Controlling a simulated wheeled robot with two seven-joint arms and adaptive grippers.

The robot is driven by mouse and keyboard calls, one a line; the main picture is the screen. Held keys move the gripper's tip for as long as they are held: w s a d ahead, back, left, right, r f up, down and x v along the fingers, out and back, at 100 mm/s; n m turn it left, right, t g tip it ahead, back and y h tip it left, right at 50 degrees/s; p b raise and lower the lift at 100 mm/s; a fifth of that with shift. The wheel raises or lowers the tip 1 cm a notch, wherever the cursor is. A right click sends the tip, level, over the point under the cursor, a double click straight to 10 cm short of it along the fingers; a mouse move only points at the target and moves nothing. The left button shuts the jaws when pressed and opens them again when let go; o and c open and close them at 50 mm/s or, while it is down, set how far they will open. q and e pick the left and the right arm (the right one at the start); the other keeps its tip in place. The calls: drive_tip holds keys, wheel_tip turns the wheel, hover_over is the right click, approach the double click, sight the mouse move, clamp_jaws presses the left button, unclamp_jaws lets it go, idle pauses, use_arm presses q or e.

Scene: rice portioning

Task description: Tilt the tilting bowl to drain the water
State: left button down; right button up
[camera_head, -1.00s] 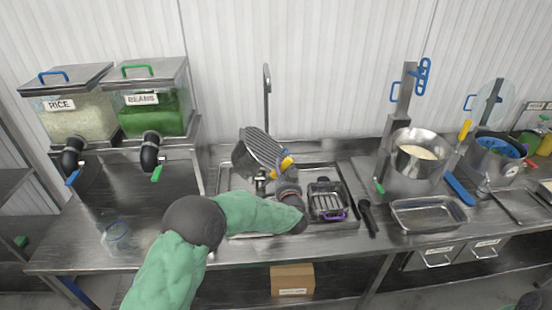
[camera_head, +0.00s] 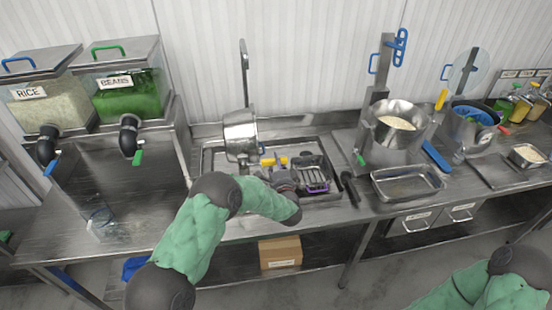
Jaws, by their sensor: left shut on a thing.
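The tilting bowl (camera_head: 240,134) is a shiny steel bowl over the sink (camera_head: 208,160), in front of the tall tap. Its side faces me and its inside is mostly hidden, so I cannot tell whether water is in it. My left gripper (camera_head: 275,166) is low at the bowl's right side, shut on a yellow handle piece (camera_head: 268,162). The forearm and wrist hide part of the grip, and the join between the handle and bowl is unclear. My right arm enters at bottom right; its gripper is out of view.
A wire basket (camera_head: 313,176) with a purple handle sits right of my left gripper. A black-handled tool (camera_head: 349,188) and an empty steel tray (camera_head: 408,184) lie farther right. A pot of rice (camera_head: 396,124) stands behind the tray. The counter left of the sink holds a clear cup (camera_head: 101,218).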

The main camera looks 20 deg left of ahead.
use_arm(q)
drive_tip(key=shift+f+m, duration=0.7)
drive_tip(key=shift+f, duration=0.15)
drive_tip(key=shift+s, duration=0.1)
drive_tip(key=c, duration=0.8)
unclamp_jaws()
drive_tip(key=shift+c, duration=0.2)
drive_tip(key=v, duration=1.2)
drive_tip(key=shift+a, duration=0.1)
